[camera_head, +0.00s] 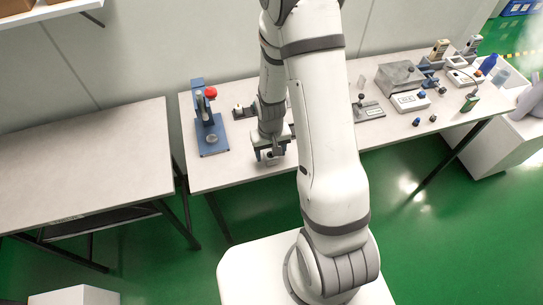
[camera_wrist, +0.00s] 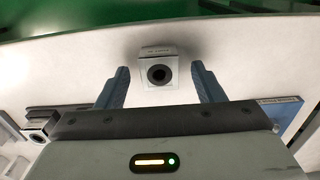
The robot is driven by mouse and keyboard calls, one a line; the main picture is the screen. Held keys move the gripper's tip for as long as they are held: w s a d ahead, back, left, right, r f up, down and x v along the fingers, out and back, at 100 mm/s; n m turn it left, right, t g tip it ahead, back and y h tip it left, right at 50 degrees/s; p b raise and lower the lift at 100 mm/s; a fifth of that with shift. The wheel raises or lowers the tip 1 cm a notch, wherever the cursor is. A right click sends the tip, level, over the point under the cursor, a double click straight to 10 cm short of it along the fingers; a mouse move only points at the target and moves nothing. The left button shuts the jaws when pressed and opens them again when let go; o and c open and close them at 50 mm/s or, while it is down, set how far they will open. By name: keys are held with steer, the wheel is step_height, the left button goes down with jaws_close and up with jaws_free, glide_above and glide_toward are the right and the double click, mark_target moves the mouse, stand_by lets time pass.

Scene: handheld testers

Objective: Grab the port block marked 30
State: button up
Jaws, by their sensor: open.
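In the wrist view a small pale port block (camera_wrist: 158,73) with a dark round hole sits on the white table between the two blue fingers of my gripper (camera_wrist: 160,80). The fingers are open, with a gap on each side of the block. No number is readable on it, so I cannot tell whether it is the one marked 30. In the head view my gripper (camera_head: 270,155) is low over the table's front part and mostly hides the block.
A blue stand with a red knob (camera_head: 208,122) is left of my gripper on the table (camera_head: 235,178). A grey metal box (camera_head: 400,78), a white device (camera_head: 410,102) and several small parts stand to the right. A bare table (camera_head: 80,150) is at far left.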

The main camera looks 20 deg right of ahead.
steer(key=shift+f, duration=0.1)
steer(key=shift+c, duration=0.2)
steer(key=c, duration=1)
steer(key=shift+c, duration=0.4)
